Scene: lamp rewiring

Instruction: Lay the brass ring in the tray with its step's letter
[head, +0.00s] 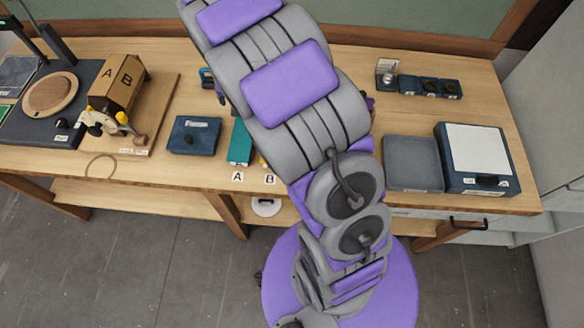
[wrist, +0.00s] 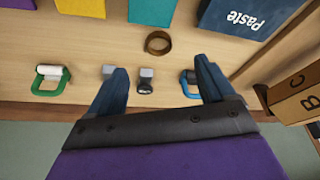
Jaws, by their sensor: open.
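The brass ring (wrist: 158,42) lies flat on the wooden tabletop in the wrist view, just beyond my fingertips. My gripper (wrist: 163,72) is open with nothing between its fingers, and the ring is apart from it. In the head view my arm covers the middle of the table, and neither the ring nor my gripper shows. Small dark-blue labelled trays (head: 430,87) stand in a row at the back right; their letters are too small to read. Cards A (head: 237,177) and B (head: 269,180) show at the table's front edge.
A blue Paste box (wrist: 245,18) and a lettered wooden box (wrist: 300,97) stand to the right in the wrist view. A green-handled tool (wrist: 48,78), small grey parts (wrist: 145,80) and a blue-handled piece (wrist: 190,82) lie near my fingers. A grey tray (head: 412,177) stands front right.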

